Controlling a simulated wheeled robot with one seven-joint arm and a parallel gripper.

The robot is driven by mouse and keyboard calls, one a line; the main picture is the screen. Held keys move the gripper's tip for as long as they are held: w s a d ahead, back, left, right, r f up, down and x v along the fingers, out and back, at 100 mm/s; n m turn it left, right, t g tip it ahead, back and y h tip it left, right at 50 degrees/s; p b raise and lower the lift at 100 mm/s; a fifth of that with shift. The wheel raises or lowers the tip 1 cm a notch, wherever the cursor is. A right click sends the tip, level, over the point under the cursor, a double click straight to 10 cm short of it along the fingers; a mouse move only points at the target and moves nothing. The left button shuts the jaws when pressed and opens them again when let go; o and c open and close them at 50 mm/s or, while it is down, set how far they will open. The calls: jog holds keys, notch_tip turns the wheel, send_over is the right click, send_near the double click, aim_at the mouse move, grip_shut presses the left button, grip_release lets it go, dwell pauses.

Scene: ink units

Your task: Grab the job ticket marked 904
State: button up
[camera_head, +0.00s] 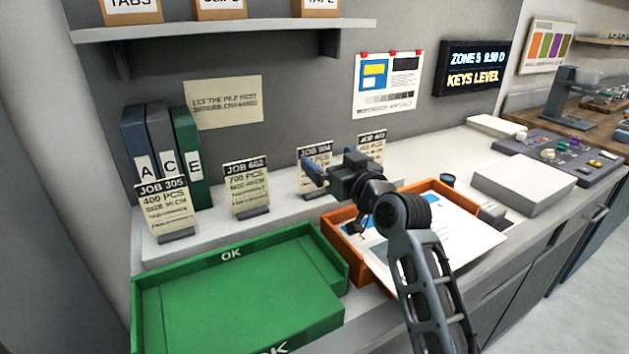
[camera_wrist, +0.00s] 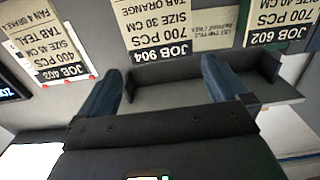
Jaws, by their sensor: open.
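The job ticket marked 904 (camera_head: 316,150) stands upright in a dark holder on the white ledge, third from the left. My gripper (camera_head: 313,178) is in front of it and hides part of it in the head view. In the wrist view, the picture is upside down; the 904 ticket (camera_wrist: 158,28) shows beyond and between my two blue-grey fingers (camera_wrist: 162,72). The fingers are apart with nothing held between them. The dark holder (camera_wrist: 165,74) lies across the gap at the ticket's foot. Whether a finger touches it, I cannot tell.
A green OK tray (camera_head: 240,258) and an orange tray (camera_head: 343,247) with papers sit below, in front. Binders (camera_head: 187,160) stand at the left; a shelf (camera_head: 225,32) hangs above.

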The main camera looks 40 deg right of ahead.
aim_at(316, 151)
jog(key=shift+f+p+x, duration=0.15)
jog(key=shift+p+x, duration=0.1)
jog(key=shift+x, duration=0.9)
jog(key=shift+f+p+x, duration=0.15)
jog(key=shift+p+x, duration=0.1)
jog(key=shift+x, duration=0.85)
jog(key=shift+c, duration=0.5)
jog(key=shift+a, duration=0.1)
jog(key=c, duration=0.9)
